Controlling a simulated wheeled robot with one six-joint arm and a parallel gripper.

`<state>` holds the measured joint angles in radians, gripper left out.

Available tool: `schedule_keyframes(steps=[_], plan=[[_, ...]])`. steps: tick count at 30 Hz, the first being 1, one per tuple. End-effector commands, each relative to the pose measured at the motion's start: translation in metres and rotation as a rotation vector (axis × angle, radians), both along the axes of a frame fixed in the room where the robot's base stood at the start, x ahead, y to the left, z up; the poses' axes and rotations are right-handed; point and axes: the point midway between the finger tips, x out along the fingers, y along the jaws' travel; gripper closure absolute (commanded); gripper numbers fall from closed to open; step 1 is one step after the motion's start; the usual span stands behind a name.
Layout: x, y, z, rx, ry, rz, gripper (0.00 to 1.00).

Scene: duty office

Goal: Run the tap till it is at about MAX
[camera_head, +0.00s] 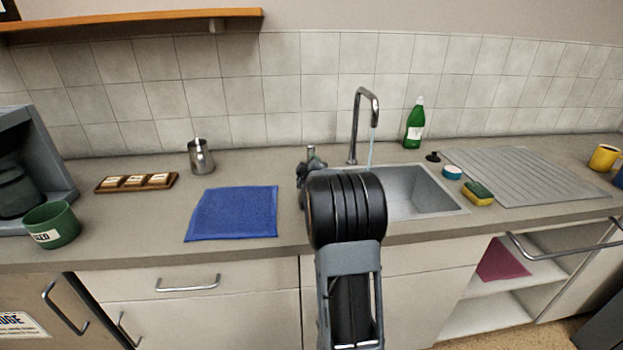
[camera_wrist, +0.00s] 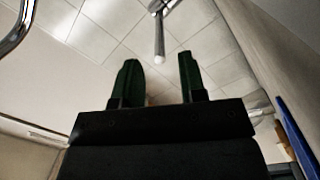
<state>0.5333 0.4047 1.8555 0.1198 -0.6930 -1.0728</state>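The chrome tap (camera_head: 354,125) stands behind the sink (camera_head: 440,196), and a thin stream of water (camera_head: 371,148) runs from its spout. In the wrist view, a curved chrome pipe (camera_wrist: 22,22) shows at upper left, and a metal rod with a pale rounded tip (camera_wrist: 159,38) hangs from the top. My gripper (camera_wrist: 159,62) is open, its two dark green fingers apart, with the rod's tip in line with the gap; contact cannot be told. In the head view my arm hides much of the gripper and the sink's left part. No MAX mark is readable.
Left of the sink lie a blue cloth (camera_head: 233,213), a steel jug (camera_head: 201,156), a wooden tray (camera_head: 137,182) and a green mug (camera_head: 52,224). A green bottle (camera_head: 414,126), a sponge (camera_head: 479,194) and a drainboard (camera_head: 535,176) are at right.

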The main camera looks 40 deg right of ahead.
Motion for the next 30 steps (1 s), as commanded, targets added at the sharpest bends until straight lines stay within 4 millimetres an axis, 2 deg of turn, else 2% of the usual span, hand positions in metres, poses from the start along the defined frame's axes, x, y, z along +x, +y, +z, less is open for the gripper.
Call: schedule_keyframes(steps=[6,13,19,30], plan=[[-0.036,0.026,0.0,-0.001,-0.001,0.0,0.62],[-0.06,0.042,0.0,0.0,-0.001,-0.001,0.62],[-0.067,0.047,0.0,0.0,0.0,-0.001,0.62],[-0.068,0.047,0.001,0.0,0.0,-0.001,0.62]])
